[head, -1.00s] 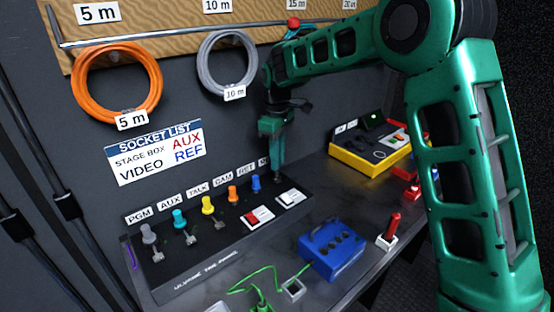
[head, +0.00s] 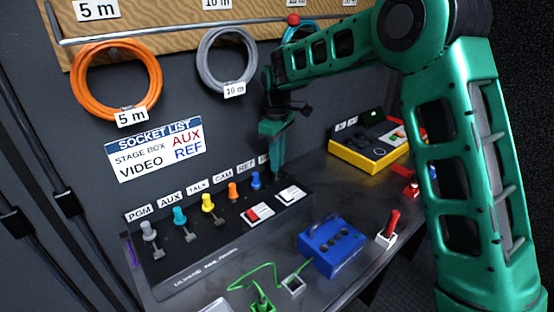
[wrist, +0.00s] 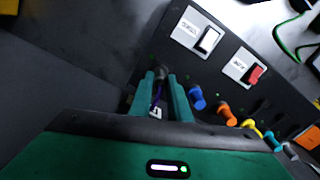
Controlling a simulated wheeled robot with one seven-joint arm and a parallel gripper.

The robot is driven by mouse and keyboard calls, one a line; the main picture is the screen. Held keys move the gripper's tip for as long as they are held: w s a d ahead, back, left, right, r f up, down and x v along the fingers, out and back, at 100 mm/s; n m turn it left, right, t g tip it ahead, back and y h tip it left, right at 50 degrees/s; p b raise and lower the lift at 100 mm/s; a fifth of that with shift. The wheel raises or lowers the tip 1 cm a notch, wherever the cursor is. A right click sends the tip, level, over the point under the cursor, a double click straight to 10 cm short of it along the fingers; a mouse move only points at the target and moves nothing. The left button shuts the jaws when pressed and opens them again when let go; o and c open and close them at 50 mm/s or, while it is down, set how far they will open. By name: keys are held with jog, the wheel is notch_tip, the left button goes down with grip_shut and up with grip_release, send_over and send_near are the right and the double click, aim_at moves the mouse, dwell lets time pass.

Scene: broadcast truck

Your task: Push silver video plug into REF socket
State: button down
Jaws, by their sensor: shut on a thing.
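My gripper (head: 277,178) points down at the far right end of the row of plugs on the dark sloping panel (head: 205,262). In the wrist view my gripper (wrist: 163,76) is shut around a dark grey plug (wrist: 161,72) with a purple strip and a small white tag. Its tip is at the panel face; I cannot tell how deep it sits in the socket there. The fingers hide that socket and most of its label in the head view. The wall sign (head: 155,152) pairs VIDEO with REF.
Grey, teal, yellow, orange and blue plugs (head: 255,180) stand left of my gripper, the blue one closest. Two switches (head: 290,195) sit in front. A blue box (head: 333,245), green cable (head: 262,290) and yellow-edged unit (head: 365,150) lie on the desk.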

jog(key=shift+f, duration=0.25)
jog(key=c, duration=1.6)
grip_release()
jog(key=shift+r, duration=3.7)
